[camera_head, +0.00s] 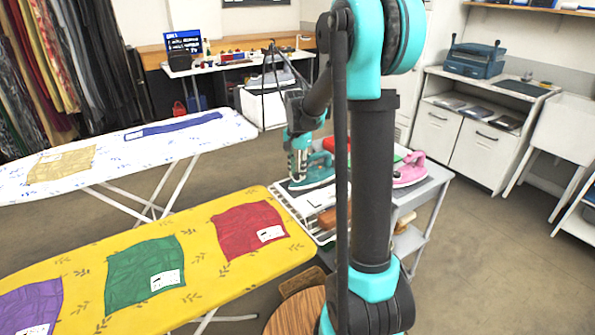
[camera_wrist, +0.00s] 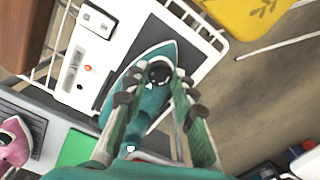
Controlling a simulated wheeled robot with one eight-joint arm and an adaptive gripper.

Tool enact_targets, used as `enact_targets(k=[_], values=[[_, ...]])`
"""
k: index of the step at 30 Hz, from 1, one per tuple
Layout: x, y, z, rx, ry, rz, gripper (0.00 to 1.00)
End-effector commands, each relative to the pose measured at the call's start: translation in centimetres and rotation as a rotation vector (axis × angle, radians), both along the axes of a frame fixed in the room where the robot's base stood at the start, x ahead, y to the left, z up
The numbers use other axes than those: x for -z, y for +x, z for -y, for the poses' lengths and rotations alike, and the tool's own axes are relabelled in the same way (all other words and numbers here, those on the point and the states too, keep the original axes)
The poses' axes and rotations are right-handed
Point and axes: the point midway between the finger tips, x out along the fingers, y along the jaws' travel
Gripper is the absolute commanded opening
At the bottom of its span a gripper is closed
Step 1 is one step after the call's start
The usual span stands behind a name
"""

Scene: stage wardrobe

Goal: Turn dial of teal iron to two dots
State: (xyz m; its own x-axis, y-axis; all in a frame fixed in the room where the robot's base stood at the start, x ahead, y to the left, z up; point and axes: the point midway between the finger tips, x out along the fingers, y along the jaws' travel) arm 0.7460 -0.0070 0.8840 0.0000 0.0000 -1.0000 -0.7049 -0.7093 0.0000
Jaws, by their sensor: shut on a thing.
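The teal iron (camera_head: 320,172) rests on the dark pad at the left end of the grey table, and in the wrist view the iron (camera_wrist: 147,92) points its tip up and right. Its dark round dial (camera_wrist: 159,72) has a pale ring and sits between my fingertips. My gripper (camera_head: 298,172) comes down over the iron from above. In the wrist view my gripper (camera_wrist: 159,78) has a finger on each side of the dial and is shut on it. The dial's dot marks and its setting are too small to read.
A pink iron (camera_head: 410,169) stands to the right on the same table, close to my arm. A white wire rack (camera_wrist: 222,42) borders the dark pad. The yellow ironing board (camera_head: 195,228) with folded cloths lies to the left. Open floor is at the right.

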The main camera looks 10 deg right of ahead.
Motion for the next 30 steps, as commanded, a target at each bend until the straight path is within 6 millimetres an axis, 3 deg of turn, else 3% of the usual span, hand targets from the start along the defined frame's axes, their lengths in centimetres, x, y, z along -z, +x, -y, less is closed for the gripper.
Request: enact_targets(k=[8,30], values=[[-0.01,0.0,0.0,0.092,0.0,0.0,0.0],[-0.02,-0.01,0.01,0.612,0.0,0.0,0.0]])
